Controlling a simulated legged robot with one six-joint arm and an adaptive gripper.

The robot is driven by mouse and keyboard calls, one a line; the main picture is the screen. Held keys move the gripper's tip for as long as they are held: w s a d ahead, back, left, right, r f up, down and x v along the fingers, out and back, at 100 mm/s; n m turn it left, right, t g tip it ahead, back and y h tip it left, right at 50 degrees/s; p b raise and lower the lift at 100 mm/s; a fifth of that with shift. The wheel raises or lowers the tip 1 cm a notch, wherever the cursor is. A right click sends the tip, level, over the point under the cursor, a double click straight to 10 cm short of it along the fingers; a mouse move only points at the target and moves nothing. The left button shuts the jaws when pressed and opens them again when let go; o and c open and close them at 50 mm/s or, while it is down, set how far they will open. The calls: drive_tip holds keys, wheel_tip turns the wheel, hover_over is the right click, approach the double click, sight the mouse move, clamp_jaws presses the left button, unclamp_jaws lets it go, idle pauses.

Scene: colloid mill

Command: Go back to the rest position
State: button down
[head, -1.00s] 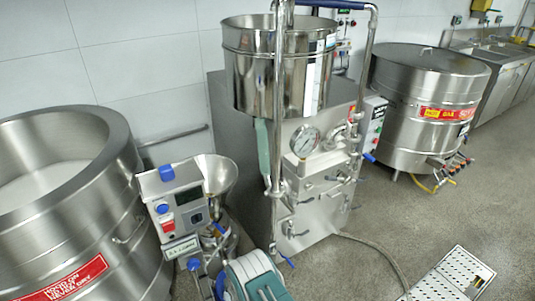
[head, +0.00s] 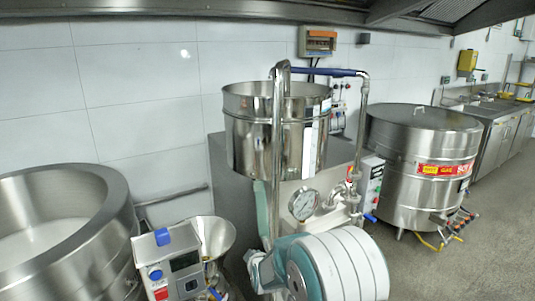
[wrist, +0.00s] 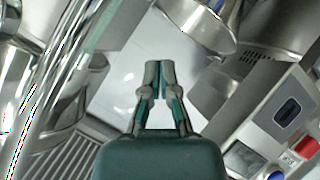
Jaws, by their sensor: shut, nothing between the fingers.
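In the wrist view, my gripper (wrist: 160,72) has its two grey-and-teal fingers together, with nothing between them. A control box (wrist: 275,140) with a dark display and a red and a blue button lies to its right. A steel funnel (wrist: 205,22) is above and right of the fingertips. In the head view, my teal-and-white arm stands low in the middle, in front of the large steel machine with a hopper (head: 275,130); it hides the machine's lower front. The fingers are not clear in the head view.
The small machine's control box (head: 172,262) and its funnel (head: 213,238) stand left of my arm. A large steel vat (head: 60,240) is at the far left. A round steel tank (head: 420,165) is at the right. Grey floor (head: 470,270) is open at the lower right.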

drive_tip(key=s+d+r+m+g+h, duration=0.1)
drive_tip(key=s+d+r+m+g, duration=0.15)
drive_tip(key=s+d+r, duration=0.45)
drive_tip(key=s+d+r+m+g, duration=0.1)
drive_tip(key=s+d+r+m, duration=0.3)
drive_tip(key=s+r, duration=0.5)
drive_tip(key=s+d+r+m+g+h, duration=0.1)
drive_tip(key=s+d, duration=0.3)
drive_tip(key=s, duration=0.8)
drive_tip(key=s+d+r+m+g+h, duration=0.1)
drive_tip(key=s+d+m, duration=0.3)
drive_tip(key=s, duration=0.8)
drive_tip(key=shift+d+g, duration=0.3)
drive_tip(key=shift+g, duration=0.15)
